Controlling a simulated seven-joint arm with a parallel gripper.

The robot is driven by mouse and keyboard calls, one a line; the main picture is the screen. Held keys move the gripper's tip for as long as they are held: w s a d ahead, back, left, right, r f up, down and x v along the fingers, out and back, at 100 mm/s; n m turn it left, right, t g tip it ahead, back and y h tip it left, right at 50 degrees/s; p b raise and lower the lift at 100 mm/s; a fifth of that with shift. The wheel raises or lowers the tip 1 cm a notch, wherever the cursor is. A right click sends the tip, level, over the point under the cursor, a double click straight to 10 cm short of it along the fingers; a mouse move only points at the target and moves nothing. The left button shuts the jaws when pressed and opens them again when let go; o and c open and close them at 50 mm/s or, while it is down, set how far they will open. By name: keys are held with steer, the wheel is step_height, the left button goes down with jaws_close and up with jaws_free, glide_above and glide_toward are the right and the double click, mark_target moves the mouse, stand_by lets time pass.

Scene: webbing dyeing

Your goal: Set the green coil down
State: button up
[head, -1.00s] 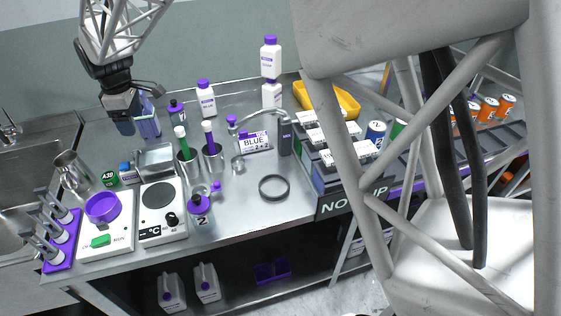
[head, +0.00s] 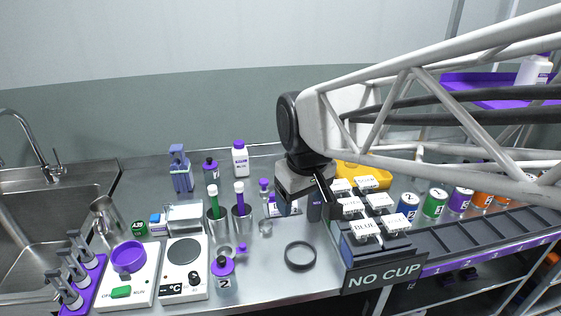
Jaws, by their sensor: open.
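A green coil (head: 434,204) with a white label stands at the right, in a row between a blue coil (head: 407,206) and a purple coil (head: 459,200). My gripper (head: 290,207) points down over the middle of the bench, well to the left of the green coil. It is open, and I see nothing held in it. It partly hides a label sign (head: 271,209) behind it. My arm passes above the coils.
A dark ring (head: 300,255) lies on the bench in front of my gripper. White blocks (head: 364,229) sit on a dark rack marked NO CUP (head: 385,277). A yellow tray (head: 366,172) stands behind them. Two cups with green and purple sticks (head: 241,214) stand left.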

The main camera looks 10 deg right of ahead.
steer(key=s+d+f+m, duration=0.3)
steer(key=s+d+m, duration=0.1)
steer(key=s, duration=0.6)
steer(key=shift+s+d, duration=0.3)
steer(key=shift+d, duration=0.2)
stand_by(0.5)
